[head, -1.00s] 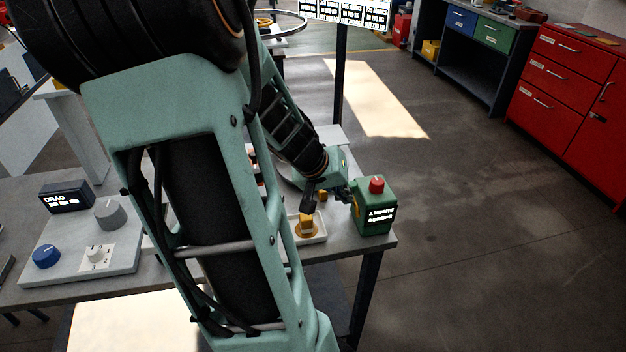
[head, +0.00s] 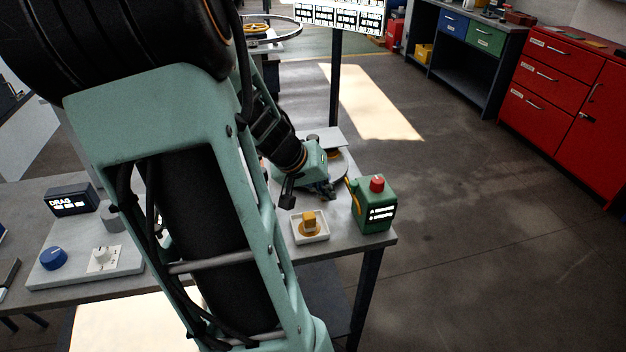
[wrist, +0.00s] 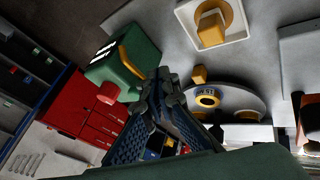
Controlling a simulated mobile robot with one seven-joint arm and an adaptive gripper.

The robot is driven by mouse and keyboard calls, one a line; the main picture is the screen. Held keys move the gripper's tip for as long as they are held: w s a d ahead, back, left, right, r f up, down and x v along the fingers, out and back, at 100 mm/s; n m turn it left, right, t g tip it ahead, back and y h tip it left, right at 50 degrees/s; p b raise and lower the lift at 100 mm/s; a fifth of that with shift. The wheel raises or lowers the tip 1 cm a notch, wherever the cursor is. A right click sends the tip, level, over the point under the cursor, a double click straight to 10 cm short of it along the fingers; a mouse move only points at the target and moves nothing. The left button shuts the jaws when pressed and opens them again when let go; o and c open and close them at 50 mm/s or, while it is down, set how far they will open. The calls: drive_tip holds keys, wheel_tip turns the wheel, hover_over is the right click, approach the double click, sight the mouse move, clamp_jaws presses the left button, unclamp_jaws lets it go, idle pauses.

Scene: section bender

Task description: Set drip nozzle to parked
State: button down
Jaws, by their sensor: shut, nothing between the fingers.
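A green can (head: 374,214) with a red cap (head: 377,183) and a lit text panel stands at the right end of the bench. A yellow-orange spout-like strip (head: 354,196) runs along its left side; I take it as the drip nozzle, but its exact setting cannot be told. In the wrist view the can (wrist: 138,47), the strip (wrist: 131,60) and the cap (wrist: 108,92) show at upper left. My gripper (head: 329,193) is shut and empty, left of the can and apart from it. Its fingertips (wrist: 160,88) show below the can in the wrist view.
A white tray (head: 323,237) with a yellow block (head: 309,220) sits left of the can, near the front edge. A round grey plate (head: 342,164) lies behind my gripper. A control panel with a blue knob (head: 53,258) is at the left. Floor right of the bench is clear.

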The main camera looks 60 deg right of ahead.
drive_tip(key=s+p+v, duration=0.1)
drive_tip(key=p+v, duration=0.1)
drive_tip(key=v, duration=0.6)
idle(0.4)
